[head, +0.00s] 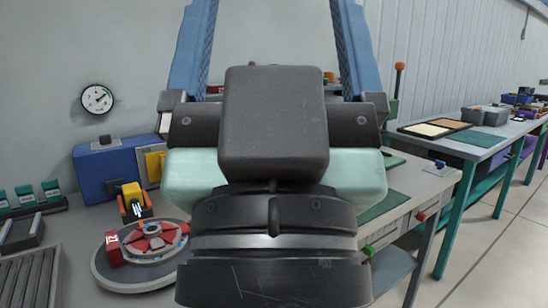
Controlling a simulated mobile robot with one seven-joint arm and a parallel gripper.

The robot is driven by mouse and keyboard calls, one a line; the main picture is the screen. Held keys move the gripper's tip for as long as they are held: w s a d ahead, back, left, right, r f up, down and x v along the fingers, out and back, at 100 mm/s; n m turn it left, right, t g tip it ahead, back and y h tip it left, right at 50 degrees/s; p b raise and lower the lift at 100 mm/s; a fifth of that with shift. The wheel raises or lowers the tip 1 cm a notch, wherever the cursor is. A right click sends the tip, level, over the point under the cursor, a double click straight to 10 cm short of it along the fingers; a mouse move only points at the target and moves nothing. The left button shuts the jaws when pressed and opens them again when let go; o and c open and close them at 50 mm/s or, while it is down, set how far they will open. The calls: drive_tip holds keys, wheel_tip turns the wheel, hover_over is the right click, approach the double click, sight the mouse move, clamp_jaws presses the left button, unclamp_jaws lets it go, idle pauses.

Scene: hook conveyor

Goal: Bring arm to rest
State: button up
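My gripper (272,30) fills the middle of the head view, close to the camera. Its dark wrist and housing are at the centre, and its two blue fingers rise on either side. The fingers stand wide apart, and the wall shows between them with nothing held. Their tips run out of the top of the frame. My wrist and gripper hide the middle of the workbench behind them.
A round turntable (107,272) with red and grey parts stands at left. Behind it is a blue box (104,179). A roller conveyor (30,277) lies at far left. Workbenches with teal legs (449,222) stand at right, with bare floor (505,240) beside them.

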wheel_tip(320, 180, up, 19)
drive_tip(key=p, duration=1.7)
idle(0.9)
